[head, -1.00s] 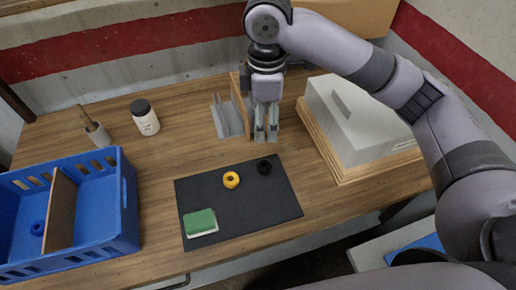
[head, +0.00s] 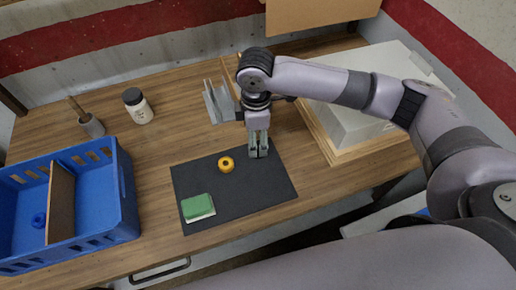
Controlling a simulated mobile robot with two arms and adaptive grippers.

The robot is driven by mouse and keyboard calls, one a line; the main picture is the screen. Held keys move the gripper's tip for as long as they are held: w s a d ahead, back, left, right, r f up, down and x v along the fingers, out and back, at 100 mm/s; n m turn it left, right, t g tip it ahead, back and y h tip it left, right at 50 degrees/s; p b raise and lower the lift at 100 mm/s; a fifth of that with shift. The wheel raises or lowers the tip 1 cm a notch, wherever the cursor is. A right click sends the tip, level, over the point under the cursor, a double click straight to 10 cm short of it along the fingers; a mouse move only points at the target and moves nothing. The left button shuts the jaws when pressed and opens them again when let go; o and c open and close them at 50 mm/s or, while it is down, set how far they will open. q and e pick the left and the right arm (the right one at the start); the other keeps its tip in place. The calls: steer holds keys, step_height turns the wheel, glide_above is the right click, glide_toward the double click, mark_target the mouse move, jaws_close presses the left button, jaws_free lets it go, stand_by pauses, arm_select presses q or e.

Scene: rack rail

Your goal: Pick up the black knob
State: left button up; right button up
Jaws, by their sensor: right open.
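My right gripper (head: 258,153) points down over the upper right part of the black mat (head: 240,200), with its fingers apart. The black knob does not show; the gripper covers the place on the mat where it lay in the earlier view. I cannot tell whether the fingers are around it or above it. A yellow knob (head: 226,164) lies on the mat just left of the gripper. My left gripper is not in view.
A green and white sponge (head: 198,207) lies at the mat's left. A blue crate (head: 125,200) with a divider (head: 60,203) and a blue knob (head: 38,220) stands left. A white jar (head: 138,106) is at the back left.

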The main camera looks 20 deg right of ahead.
mark_target(258, 151)
step_height(258, 151, down, 4)
steer(key=shift+s+f+p, duration=0.1)
steer(key=shift+s+p, duration=0.05)
steer(key=shift+p, duration=0.2)
steer(key=shift+c, duration=0.4)
steer(key=c, duration=1.2)
